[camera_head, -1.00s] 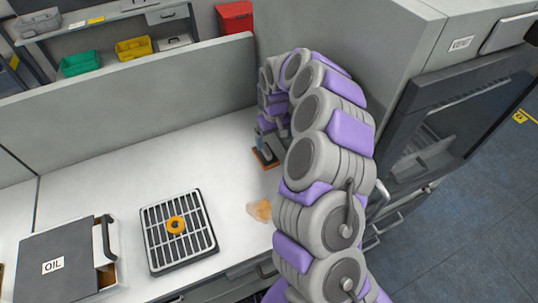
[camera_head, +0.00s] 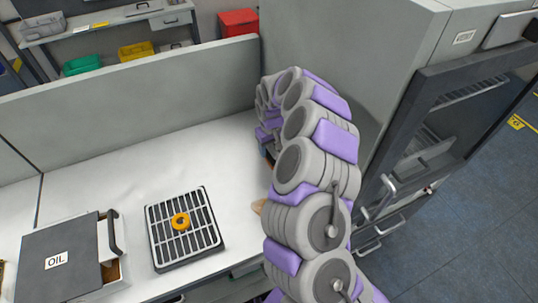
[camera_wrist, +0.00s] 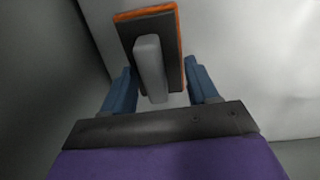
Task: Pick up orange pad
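The orange pad (camera_wrist: 180,40) is in the wrist view, at the top middle. It has a dark plate with an orange border and a raised grey handle (camera_wrist: 149,65). My gripper (camera_wrist: 160,70) has its two blue fingers apart, one on each side of the handle. Gaps show between the fingers and the handle, so nothing is clamped. In the head view my arm hides most of the pad and gripper, near the back right corner of the white counter (camera_head: 105,180).
An OIL case (camera_head: 65,255) is at the left. A tan item (camera_head: 258,206) is partly behind my arm. Grey panels (camera_head: 130,95) bound the counter's back, and a tall cabinet (camera_head: 345,55) its right.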

